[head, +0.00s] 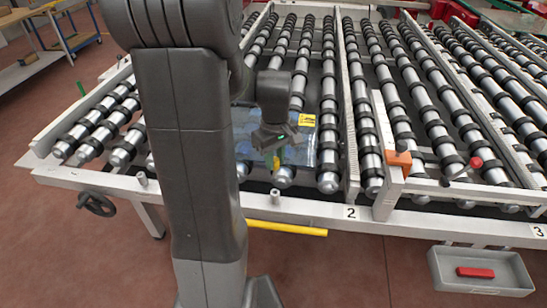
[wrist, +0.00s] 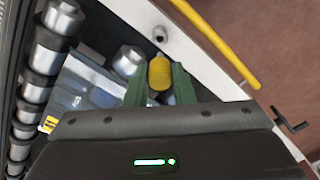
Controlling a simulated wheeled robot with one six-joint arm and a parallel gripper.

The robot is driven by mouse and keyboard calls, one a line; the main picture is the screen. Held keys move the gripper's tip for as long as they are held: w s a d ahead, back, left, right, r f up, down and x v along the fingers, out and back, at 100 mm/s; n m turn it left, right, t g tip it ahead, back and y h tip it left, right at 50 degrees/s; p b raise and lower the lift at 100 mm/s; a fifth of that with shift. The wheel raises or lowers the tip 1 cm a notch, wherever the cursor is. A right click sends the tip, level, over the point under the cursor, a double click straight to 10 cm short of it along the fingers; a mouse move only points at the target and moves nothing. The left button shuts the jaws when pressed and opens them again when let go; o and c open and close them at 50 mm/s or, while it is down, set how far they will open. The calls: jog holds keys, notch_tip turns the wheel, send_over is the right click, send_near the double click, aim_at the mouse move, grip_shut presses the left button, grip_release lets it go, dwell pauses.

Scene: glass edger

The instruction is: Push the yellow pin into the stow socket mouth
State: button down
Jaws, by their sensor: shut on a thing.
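The yellow pin (wrist: 160,73) is gripped between the two green fingers of my gripper (wrist: 161,88) in the wrist view. In the head view my gripper (head: 278,158) hangs over the rollers just behind the front rail, with a little of the pin showing at the fingers. A short grey upright socket (wrist: 159,34) with a dark open mouth stands on the white rail, ahead of the pin and apart from it. It also shows on the front rail in the head view (head: 275,197).
A glass sheet (head: 240,135) with a yellow label (head: 307,120) lies on the rollers under my gripper. A yellow bar (head: 287,228) runs below the front rail (head: 315,207). A grey bin (head: 480,285) holds a red piece.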

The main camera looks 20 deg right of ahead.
aim_at(275, 176)
jog(key=shift+f+b, duration=2.25)
jog(key=shift+f, duration=0.75)
jog(key=shift+f+b, duration=1.65)
jog(key=shift+f, duration=0.55)
jog(key=c, duration=1.1)
grip_release()
jog(key=shift+c, duration=0.2)
notch_tip(275, 176, up, 14)
jog(key=shift+f, duration=0.1)
